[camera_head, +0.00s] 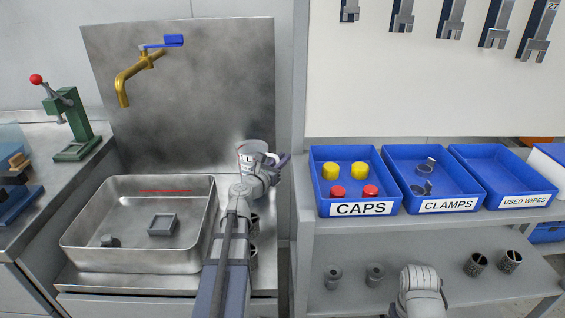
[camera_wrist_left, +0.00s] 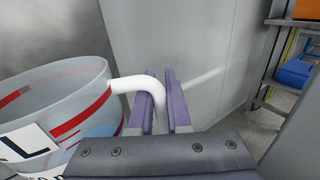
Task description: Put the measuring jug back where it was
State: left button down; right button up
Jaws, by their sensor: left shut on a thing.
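The measuring jug (camera_head: 250,149) is a clear vessel with red markings and a white label. It stands upright at the right of the sink counter in the head view, near the steel back panel. In the left wrist view the jug (camera_wrist_left: 60,100) fills the left side, its white handle (camera_wrist_left: 128,84) reaching to the purple fingers. My left gripper (camera_head: 281,161) is shut on the handle, and its fingers show in the wrist view (camera_wrist_left: 163,78). The arm hides the jug's base, so I cannot tell whether it touches the counter. My right gripper's fingers are out of view.
A steel basin (camera_head: 125,258) lies left of my left arm, under a brass tap (camera_head: 130,77) with a blue lever. Blue bins for caps (camera_head: 361,208), clamps (camera_head: 447,204) and used wipes (camera_head: 526,200) stand on the right shelf. A green press (camera_head: 75,127) stands far left.

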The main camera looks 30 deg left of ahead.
pick_arm(q)
jog(key=shift+f, duration=0.15)
jog(key=c, duration=0.9)
grip_release()
jog(key=shift+o, duration=0.2)
jog(key=shift+r, duration=0.25)
